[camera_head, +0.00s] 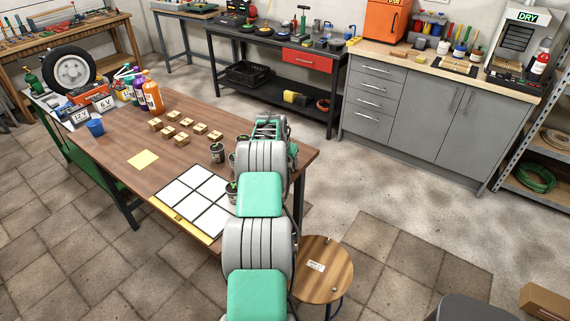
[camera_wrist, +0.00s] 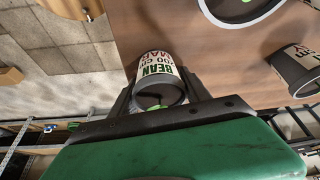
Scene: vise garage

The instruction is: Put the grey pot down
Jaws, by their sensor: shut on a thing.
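In the wrist view my gripper (camera_wrist: 158,80) is shut on a grey pot (camera_wrist: 160,97). The pot has a white label reading "BEAN" and a bit of green inside. It is close to the brown table's edge; whether it touches the tabletop I cannot tell. In the head view my arm hides the held pot. Two more grey pots are in the wrist view: one at the top (camera_wrist: 243,8), one at the right (camera_wrist: 293,68). In the head view a dark grey pot with a sprout (camera_head: 217,153) stands on the table (camera_head: 115,142), left of my arm.
A white sheet with several squares (camera_head: 190,199) lies at the table's front edge. Several small wooden blocks (camera_head: 182,139), a yellow note (camera_head: 143,160), a blue cup (camera_head: 95,127) and bottles (camera_head: 152,97) stand farther left. A round stool (camera_head: 323,280) is beside the table.

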